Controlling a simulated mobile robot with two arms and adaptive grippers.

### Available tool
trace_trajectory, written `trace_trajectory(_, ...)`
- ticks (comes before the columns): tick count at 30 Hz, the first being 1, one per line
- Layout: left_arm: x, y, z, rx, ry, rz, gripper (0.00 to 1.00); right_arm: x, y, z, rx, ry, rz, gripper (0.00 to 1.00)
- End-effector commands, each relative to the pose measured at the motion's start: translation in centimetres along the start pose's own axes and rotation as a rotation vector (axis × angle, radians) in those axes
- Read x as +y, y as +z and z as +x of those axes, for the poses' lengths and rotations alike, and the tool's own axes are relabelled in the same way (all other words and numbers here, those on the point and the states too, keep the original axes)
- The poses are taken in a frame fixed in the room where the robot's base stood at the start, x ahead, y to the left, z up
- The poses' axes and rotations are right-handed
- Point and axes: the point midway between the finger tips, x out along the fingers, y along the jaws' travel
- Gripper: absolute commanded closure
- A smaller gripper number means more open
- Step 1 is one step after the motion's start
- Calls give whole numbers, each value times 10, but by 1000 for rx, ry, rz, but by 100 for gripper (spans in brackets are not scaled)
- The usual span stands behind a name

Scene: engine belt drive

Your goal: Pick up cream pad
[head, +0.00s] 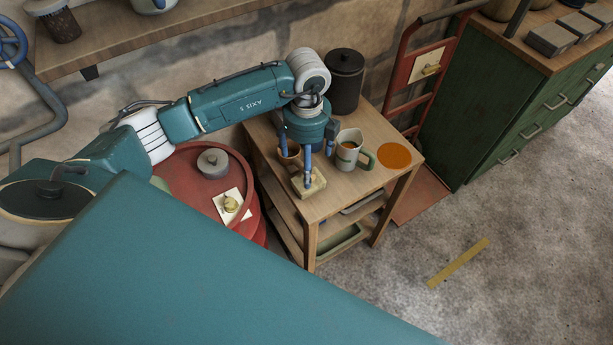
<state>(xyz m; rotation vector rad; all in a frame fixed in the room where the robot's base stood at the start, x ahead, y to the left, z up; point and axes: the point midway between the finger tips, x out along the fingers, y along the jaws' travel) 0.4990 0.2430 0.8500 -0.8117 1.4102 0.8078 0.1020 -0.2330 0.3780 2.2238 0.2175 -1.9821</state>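The cream pad (316,183) is a small pale block at the front left of the wooden table (345,195). The other finger is farther back and to the right, near the pad's far edge. I see no clear grip on the pad, and cannot tell whether a finger touches it. My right gripper is not in view.
A mug (347,152) stands close right of the gripper, with an orange disc (394,156) beyond it. A red drum (185,177) stands left of the table.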

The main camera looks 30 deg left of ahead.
Motion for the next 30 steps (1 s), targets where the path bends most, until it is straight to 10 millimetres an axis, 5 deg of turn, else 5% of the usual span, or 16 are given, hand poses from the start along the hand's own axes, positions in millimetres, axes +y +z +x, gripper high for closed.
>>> trace_trajectory(6,2,-4,16,2,3,1,12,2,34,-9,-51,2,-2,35)
trace_trajectory(15,5,-7,56,2,-1,0,12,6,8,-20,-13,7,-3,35)
trace_trajectory(23,6,-6,61,2,-2,1,12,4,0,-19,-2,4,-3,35)
trace_trajectory(30,6,-6,61,2,-2,1,56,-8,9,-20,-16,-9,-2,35)
